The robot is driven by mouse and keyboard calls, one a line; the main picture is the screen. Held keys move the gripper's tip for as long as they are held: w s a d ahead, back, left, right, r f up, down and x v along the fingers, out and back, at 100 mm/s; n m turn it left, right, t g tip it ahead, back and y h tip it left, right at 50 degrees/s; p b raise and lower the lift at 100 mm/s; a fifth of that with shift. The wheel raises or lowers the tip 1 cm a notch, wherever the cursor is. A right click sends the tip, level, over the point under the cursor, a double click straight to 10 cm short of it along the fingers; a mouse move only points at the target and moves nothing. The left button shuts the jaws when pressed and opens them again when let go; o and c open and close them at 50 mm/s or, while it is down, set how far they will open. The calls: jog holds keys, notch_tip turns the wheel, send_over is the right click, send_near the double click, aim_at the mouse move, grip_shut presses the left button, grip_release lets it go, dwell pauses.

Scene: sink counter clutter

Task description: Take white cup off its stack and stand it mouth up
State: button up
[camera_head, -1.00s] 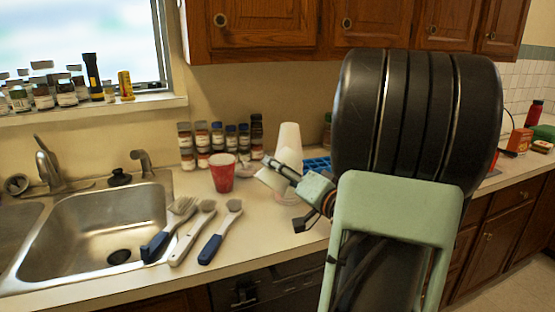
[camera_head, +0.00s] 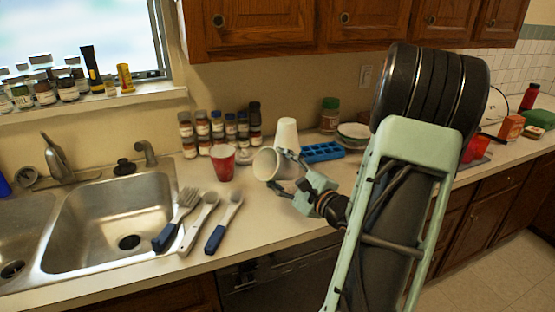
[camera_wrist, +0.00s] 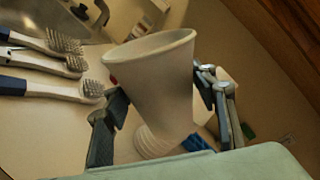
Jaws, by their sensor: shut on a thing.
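My gripper (camera_head: 284,171) is shut on a white cup (camera_head: 267,163) and holds it tilted, with its open mouth toward the left and the head camera. In the wrist view the cup (camera_wrist: 152,72) sits between the two fingers (camera_wrist: 160,108), its wide mouth at the top of the picture and ribbed white rings at its narrow end. Another white cup shape (camera_head: 287,131) stands mouth down just behind the held cup. The held cup partly hides its lower part. Whether the held cup touches the counter is unclear.
A red cup (camera_head: 222,164) stands just left of the held cup. Several brushes (camera_head: 205,218) lie between it and the sink (camera_head: 105,225). Spice jars (camera_head: 217,130) line the wall. A blue tray (camera_head: 322,152) lies to the right. The front counter strip (camera_head: 262,222) is clear.

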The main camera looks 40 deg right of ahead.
jog(key=m+p, duration=0.2)
jog(key=p, duration=0.1)
jog(key=m+p, duration=0.1)
jog(key=p, duration=0.2)
jog(key=shift+d+r+m, duration=0.1)
jog(key=shift+r+m, duration=0.25)
jog(key=shift+m, duration=0.05)
jog(key=m+p, duration=0.3)
jog(key=p, duration=0.2)
jog(key=shift+m, duration=0.3)
jog(key=shift+d+f+m+b, duration=0.15)
jog(key=shift+f+m+b, duration=0.1)
jog(key=shift+m+b, duration=0.25)
jog(key=shift+f+m, duration=0.15)
jog(key=shift+m, duration=1.05)
jog(key=shift+d+m, duration=0.1)
jog(key=shift+m, duration=0.2)
notch_tip(320, 180, down, 13)
jog(key=b, duration=0.6)
jog(key=shift+b, duration=0.3)
jog(key=shift+f, duration=0.35)
